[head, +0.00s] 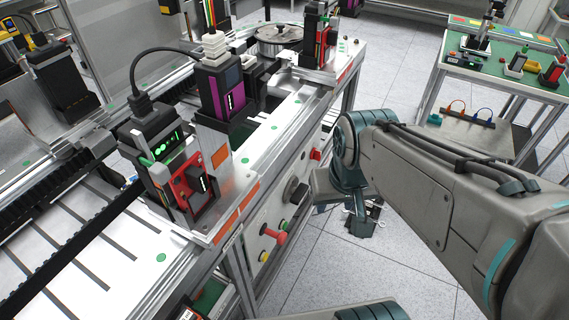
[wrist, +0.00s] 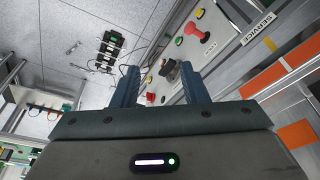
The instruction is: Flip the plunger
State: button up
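No part is plainly marked as the plunger, and I cannot tell which control it is. The front panel carries a red mushroom-headed button (head: 273,238), a black switch or knob (head: 296,190) and a small red control (head: 315,154). In the wrist view the red mushroom button (wrist: 200,32) is beyond the right finger. The black knob (wrist: 172,70) shows between the fingers, and the small red control (wrist: 151,97) lies low between them. My gripper (wrist: 161,76) is open and empty, its fingers apart. In the head view it is beside the panel, its fingertips partly hidden.
Yellow and green buttons surround the red one. The machine bench (head: 230,225) with upright modules fills the left. A side table (head: 500,62) stands at the right back. Dark clip-like items (wrist: 108,50) are near the floor. Open floor lies between bench and table.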

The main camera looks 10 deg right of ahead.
aim_at(281, 237)
jog(key=z, duration=0.55)
jog(key=k, duration=1.3)
jog(key=u, duration=0.2)
jog(key=i, duration=0.9)
jog(key=u, duration=0.35)
